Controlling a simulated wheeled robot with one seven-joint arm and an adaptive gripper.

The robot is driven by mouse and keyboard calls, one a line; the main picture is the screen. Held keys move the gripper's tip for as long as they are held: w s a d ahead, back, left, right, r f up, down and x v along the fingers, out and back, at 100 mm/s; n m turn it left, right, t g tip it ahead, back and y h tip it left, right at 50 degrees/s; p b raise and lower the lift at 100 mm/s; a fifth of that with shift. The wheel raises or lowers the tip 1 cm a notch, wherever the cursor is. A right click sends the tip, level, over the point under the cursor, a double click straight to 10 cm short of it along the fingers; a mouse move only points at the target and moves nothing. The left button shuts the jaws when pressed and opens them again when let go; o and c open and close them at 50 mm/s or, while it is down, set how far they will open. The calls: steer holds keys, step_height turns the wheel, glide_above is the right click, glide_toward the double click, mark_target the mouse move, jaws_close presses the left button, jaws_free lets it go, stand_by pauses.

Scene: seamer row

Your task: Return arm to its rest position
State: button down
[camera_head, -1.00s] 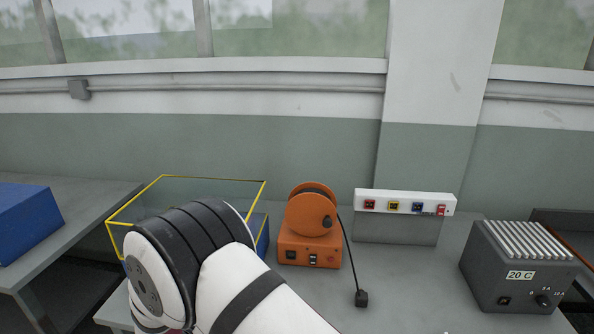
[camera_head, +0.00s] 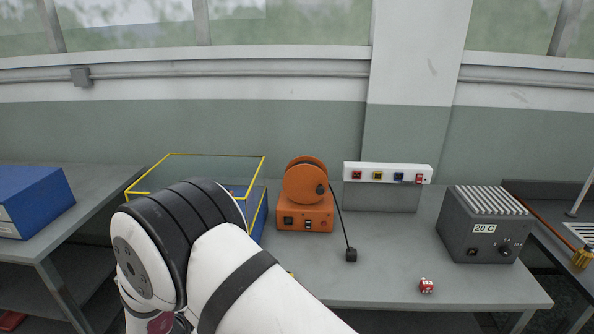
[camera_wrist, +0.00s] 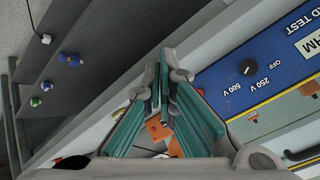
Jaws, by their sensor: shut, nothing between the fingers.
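My gripper (camera_wrist: 166,75) shows in the wrist view, its green-padded fingers drawn together at the tips with nothing between them. In the head view my white and black arm fills the lower left and hides part of the bench; the gripper itself is not seen there. Beyond the fingers in the wrist view is a blue test panel (camera_wrist: 232,75) with a knob and "250 V" and "500 V" marks. An orange part shows between and behind the fingers.
On the bench (camera_head: 390,270) stand an orange reel unit (camera_head: 305,195) with a black plug, a white socket strip (camera_head: 388,173), a grey "20 C" box (camera_head: 485,225) and a small red die-like cube (camera_head: 427,286). A yellow-edged clear case (camera_head: 195,155) stands behind my arm. A blue box (camera_head: 35,200) is at left.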

steer(key=w+d+r+n+y, duration=0.15)
steer(key=w+r, duration=0.25)
steer(key=r, duration=0.6)
steer(key=w+d+r+n+y, duration=0.1)
steer(key=w+r+y, duration=0.25)
steer(key=r, duration=0.55)
steer(key=d+r+n+y, duration=0.1)
steer(key=d+r, duration=0.2)
steer(key=r, duration=0.3)
steer(key=d+r+n, duration=0.1)
steer(key=d+r, duration=0.2)
steer(key=r, duration=0.2)
steer(key=s+d+r+n+g, duration=0.1)
steer(key=s+d+r, duration=0.35)
steer(key=d, duration=0.25)
steer(key=s+d+r+n, duration=0.2)
steer(key=s+d+r, duration=0.2)
steer(key=s+d, duration=0.15)
steer(key=s+d+r+n+g, duration=0.1)
steer(key=s+d+r, duration=0.3)
steer(key=d, duration=0.4)
steer(key=s+d+f+g+h, duration=0.1)
steer(key=s+d+h, duration=0.3)
steer(key=s+d, duration=1)
steer(key=shift+s+f+n+h, duration=0.4)
steer(key=shift+s+f, duration=0.25)
steer(key=shift+s, duration=0.35)
steer(key=shift+a, duration=0.1)
stand_by(0.5)
